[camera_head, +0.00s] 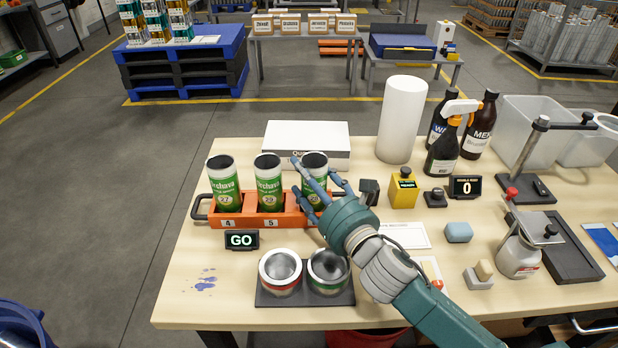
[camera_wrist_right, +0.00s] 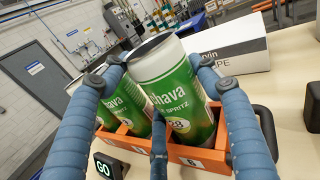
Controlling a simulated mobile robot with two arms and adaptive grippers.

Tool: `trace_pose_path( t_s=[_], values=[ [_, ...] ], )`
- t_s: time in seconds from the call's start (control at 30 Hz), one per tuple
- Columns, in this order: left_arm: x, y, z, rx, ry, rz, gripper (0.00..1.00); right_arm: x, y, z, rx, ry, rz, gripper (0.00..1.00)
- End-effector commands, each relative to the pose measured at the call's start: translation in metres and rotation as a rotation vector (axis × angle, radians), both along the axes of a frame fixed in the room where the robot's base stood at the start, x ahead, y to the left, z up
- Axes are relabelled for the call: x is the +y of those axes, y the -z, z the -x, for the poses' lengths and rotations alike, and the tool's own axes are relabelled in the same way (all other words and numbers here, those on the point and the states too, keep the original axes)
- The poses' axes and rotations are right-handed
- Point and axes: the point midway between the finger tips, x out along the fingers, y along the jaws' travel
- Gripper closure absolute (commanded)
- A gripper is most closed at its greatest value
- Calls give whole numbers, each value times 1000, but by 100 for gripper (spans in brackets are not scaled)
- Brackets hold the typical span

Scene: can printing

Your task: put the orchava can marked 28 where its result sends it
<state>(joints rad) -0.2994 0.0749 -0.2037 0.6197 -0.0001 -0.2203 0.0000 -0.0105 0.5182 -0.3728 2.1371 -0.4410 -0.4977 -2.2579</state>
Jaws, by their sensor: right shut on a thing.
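My right gripper (camera_head: 316,180) is shut on the rightmost green and white orchava can (camera_head: 315,163). In the right wrist view its fingers (camera_wrist_right: 160,85) flank this can (camera_wrist_right: 175,85), whose partly covered number looks like 28. The can stands in the right slot of the orange carrier (camera_head: 240,221). The left can (camera_head: 224,180), which reads 27, and the middle can (camera_head: 268,182), whose number is small, stand in slots marked 4 and 5. A small display (camera_head: 242,240) in front of the carrier reads GO. My left gripper is not in view.
A dark tray (camera_head: 305,300) with a red-banded and a green-banded round container is in front. A white box (camera_head: 307,137) stands behind the carrier. To the right are a yellow button box (camera_head: 403,191), a counter showing 0 (camera_head: 465,187), a white roll (camera_head: 401,118) and bottles.

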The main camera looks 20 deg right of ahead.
Motion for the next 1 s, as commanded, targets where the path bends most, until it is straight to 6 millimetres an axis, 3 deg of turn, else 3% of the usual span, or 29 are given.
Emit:
trace_pose_path(
  t_s=[0.3, 0.33, 0.37, 0.73, 0.87, 1.0],
  values=[
    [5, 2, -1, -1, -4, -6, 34, 0, 3, 0, 0, 0, 1, 49],
    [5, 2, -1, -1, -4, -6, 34, 0, 3, 0, -1, 0, 1, 37],
    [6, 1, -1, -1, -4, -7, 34, 0, 2, 0, -1, 0, 1, 31],
    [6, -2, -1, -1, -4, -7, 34, 0, -3, 0, -2, 0, 0, 31],
    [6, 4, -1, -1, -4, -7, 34, -4, 2, 17, 3, 0, 3, 31],
    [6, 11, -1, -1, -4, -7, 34, -9, 3, 47, 4, -2, 3, 31]
  ],
)
